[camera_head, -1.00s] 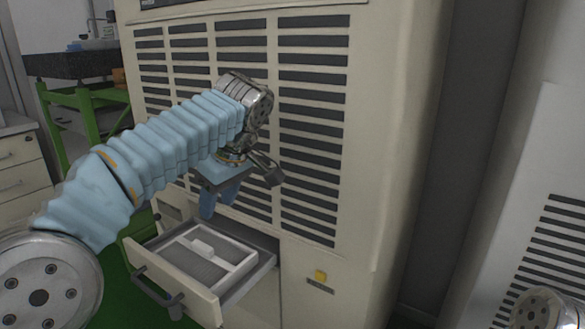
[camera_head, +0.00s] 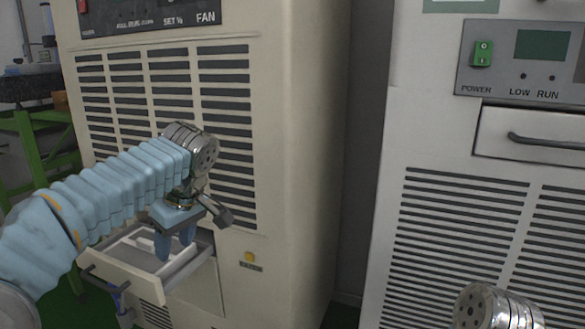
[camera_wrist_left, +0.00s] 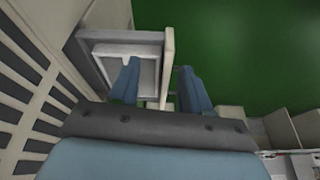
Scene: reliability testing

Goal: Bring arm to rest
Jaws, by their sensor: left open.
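My left arm, in a light blue ribbed sleeve, comes in from the left in the head view. My left gripper (camera_head: 175,244) points down, open and empty, above the pulled-out drawer (camera_head: 122,271) of the beige cabinet. In the left wrist view the blue fingers of the left gripper (camera_wrist_left: 158,82) are apart, with the drawer (camera_wrist_left: 168,40) below and beyond them. A white tray (camera_wrist_left: 122,48) lies in the drawer. The fingers hide part of the tray and drawer in both views. Only a round metal link of my right arm shows at the bottom right; its gripper is out of view.
The beige cabinet (camera_head: 290,130) with dark vents stands close behind my left arm. A second, lighter cabinet (camera_head: 395,190) with a green power switch (camera_head: 482,53) stands at right. A dark gap separates them. A green-framed table (camera_head: 35,150) is at far left. Green floor shows beside the drawer.

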